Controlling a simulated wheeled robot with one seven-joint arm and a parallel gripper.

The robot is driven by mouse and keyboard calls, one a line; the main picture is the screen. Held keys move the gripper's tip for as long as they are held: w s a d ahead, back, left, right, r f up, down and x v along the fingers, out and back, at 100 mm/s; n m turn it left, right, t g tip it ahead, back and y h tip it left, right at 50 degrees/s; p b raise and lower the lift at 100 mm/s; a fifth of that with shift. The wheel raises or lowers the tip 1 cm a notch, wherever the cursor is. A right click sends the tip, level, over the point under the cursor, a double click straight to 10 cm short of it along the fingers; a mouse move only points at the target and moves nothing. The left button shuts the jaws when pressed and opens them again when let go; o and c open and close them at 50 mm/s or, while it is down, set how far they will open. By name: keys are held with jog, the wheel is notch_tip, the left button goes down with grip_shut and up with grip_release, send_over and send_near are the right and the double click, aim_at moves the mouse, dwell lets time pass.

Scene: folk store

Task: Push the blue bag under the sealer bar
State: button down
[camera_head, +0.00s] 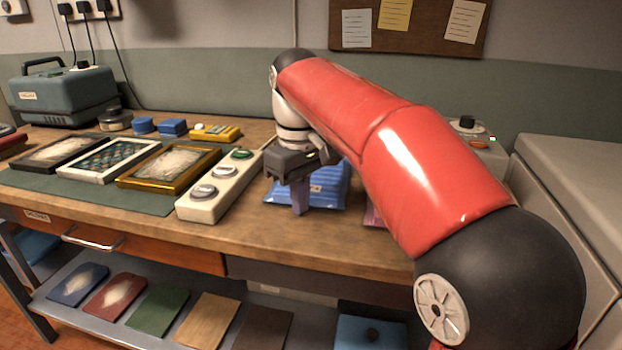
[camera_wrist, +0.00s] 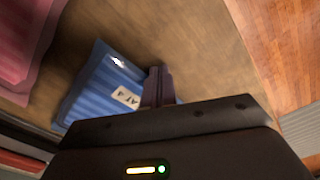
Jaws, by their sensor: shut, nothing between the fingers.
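The blue bag (camera_head: 327,188) is a ribbed, shiny packet lying on the wooden bench, partly hidden behind my gripper. In the wrist view the bag (camera_wrist: 97,90) shows a white label with dark print. My gripper (camera_head: 300,210) points down at the bag's near left side, its fingers shut with nothing between them. In the wrist view the fingertips (camera_wrist: 158,75) are at the bag's edge; whether they touch it I cannot tell. A device with a black knob and green light (camera_head: 470,133) stands behind my arm at the right. My arm hides most of it, and I cannot see a sealer bar.
A pink bag (camera_head: 372,217) lies right of the blue bag, mostly behind my arm; it also shows in the wrist view (camera_wrist: 18,45). A pale box with round buttons (camera_head: 215,193) stands close left. Framed pieces (camera_head: 170,168) lie on a green mat. The bench front edge is near.

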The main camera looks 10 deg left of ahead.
jog(key=shift+w, duration=0.15)
jog(key=shift+w+d+p, duration=0.1)
jog(key=shift+w+p, duration=0.5)
jog(key=shift+w, duration=0.2)
jog(key=shift+w, duration=0.15)
jog(key=shift+w, duration=0.9)
jog(key=shift+w+d, duration=0.15)
jog(key=shift+w, duration=0.85)
jog(key=shift+w, duration=0.15)
jog(key=shift+w, duration=0.85)
